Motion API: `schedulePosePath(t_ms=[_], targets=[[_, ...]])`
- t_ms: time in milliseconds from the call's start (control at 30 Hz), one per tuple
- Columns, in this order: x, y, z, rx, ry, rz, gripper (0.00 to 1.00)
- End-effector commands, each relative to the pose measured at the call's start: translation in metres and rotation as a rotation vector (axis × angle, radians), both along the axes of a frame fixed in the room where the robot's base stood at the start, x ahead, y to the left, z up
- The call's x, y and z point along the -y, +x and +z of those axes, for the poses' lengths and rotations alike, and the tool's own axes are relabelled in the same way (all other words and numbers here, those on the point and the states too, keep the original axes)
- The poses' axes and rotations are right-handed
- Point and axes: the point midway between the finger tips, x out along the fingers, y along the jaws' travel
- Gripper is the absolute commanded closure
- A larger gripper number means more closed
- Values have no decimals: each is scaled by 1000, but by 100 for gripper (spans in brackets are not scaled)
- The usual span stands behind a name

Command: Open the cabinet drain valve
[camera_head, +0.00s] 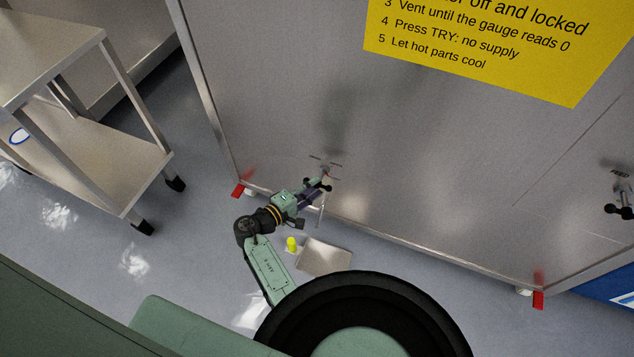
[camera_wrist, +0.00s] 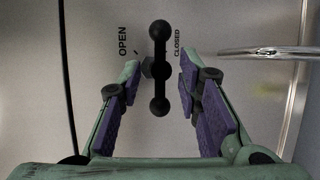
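The drain valve's black handle (camera_wrist: 160,68), a bar with round knobs, stands upright in the wrist view. The word OPEN is on the panel to its left and CLOSED to its right. My gripper (camera_wrist: 160,76) is open, with one purple-padded finger on each side of the handle. The left finger is close to the hub; I cannot tell whether either finger touches. In the head view, my gripper (camera_head: 318,187) is low at the cabinet front (camera_head: 290,120), and the handle is partly hidden by it.
A shiny metal pipe (camera_wrist: 265,53) lies right of the handle. In the head view, a flat metal tray (camera_head: 325,257) and a small yellow object (camera_head: 291,244) are on the floor below. A steel table (camera_head: 95,165) stands left. Another black-knobbed fitting (camera_head: 618,210) is at the far right.

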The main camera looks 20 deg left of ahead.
Motion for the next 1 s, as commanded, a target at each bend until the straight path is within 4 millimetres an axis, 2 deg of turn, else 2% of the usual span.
schedulePosePath(t_ms=[200, 500, 1000], targets=[[8, 18, -3, 0, 1, -1, 69], [9, 20, -4, 0, 1, 1, 69], [9, 19, -5, -3, 1, 1, 100]])
